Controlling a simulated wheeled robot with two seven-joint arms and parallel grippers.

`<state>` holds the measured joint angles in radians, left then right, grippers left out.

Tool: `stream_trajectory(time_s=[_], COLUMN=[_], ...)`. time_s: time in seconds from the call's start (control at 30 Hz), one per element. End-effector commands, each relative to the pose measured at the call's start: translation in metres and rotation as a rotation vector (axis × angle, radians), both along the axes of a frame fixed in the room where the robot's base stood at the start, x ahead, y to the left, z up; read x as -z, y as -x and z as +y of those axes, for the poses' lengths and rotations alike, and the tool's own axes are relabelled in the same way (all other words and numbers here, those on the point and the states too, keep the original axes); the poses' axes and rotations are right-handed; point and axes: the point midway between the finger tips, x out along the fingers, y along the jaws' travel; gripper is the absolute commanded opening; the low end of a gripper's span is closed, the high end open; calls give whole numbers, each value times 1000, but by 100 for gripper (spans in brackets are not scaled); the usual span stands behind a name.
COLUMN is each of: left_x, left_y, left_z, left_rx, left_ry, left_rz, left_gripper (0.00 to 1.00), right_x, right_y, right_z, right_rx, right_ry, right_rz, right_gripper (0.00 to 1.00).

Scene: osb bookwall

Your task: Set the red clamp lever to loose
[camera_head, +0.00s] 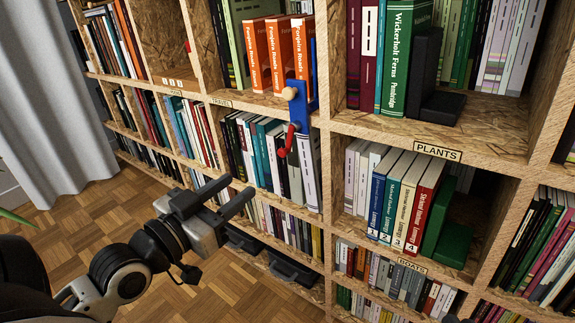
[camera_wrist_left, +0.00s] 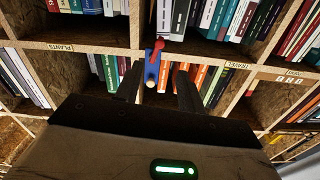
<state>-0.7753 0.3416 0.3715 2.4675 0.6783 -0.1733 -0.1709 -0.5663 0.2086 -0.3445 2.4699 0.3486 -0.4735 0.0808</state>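The blue clamp (camera_head: 299,108) is fixed on the shelf edge, at the upright between the orange books and the plants compartment. Its red lever (camera_head: 288,140) hangs down from the blue body, tilted slightly left. A pale round knob (camera_head: 289,93) is on its upper part. My left gripper (camera_head: 241,187) is open and empty, below and left of the lever and apart from it. In the left wrist view, the blue body (camera_wrist_left: 152,71) shows between the open fingers (camera_wrist_left: 159,70), with the red lever (camera_wrist_left: 157,48) above it.
The OSB bookwall is full of books, with orange books (camera_head: 277,55) beside the clamp and white books (camera_head: 306,165) behind and below the lever. A black bookend (camera_head: 430,85) stands at upper right. Open wooden floor (camera_head: 85,215) and a grey curtain (camera_head: 50,110) are at left.

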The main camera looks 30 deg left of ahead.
Motion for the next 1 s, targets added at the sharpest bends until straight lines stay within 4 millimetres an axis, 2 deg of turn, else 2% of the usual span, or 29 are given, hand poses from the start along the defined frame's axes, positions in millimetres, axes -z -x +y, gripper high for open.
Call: stream_trajectory(time_s=[0.27,0.8,1.0], left_x=[-1,0,0], left_y=[-36,-131,-151], left_z=[-2,-11,-12], left_rx=[-2,1,-1], left_ry=[3,3,1], left_rz=[-6,-1,2], left_gripper=[39,39,39], right_x=[-1,-3,-9], right_y=[0,1,-1], right_z=[1,4,3], right_rx=[-2,-12,-7], right_ry=[-17,-97,-110], right_rz=[-3,-10,-43], right_gripper=[18,18,18])
